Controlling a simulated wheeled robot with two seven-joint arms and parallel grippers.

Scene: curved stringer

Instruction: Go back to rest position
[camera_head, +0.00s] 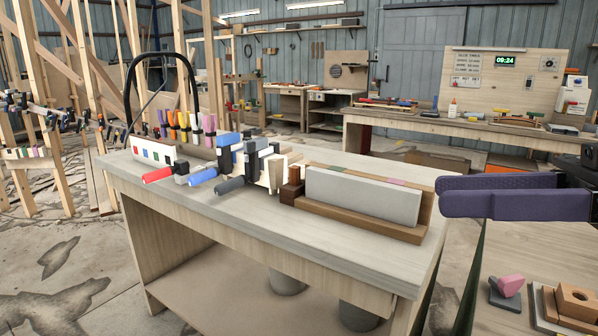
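My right gripper (440,193) reaches in from the right edge with two long purple fingers pointing left. They lie close together in the picture, and I cannot see whether there is a gap between them. Nothing shows held at their tips. The fingers are over or beside the right end of the workbench (390,267). A pale grey block (362,198) in a brown wooden holder (345,222) is to their left, apart from them. My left gripper is not in view.
On the bench, clamps with blue (203,176) and red (157,175) handles stand left of the block, near a black-handled tote (154,156) with several coloured clamps. A side table (505,262) at lower right holds a pink-and-grey piece (507,288) and wooden blocks (575,303).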

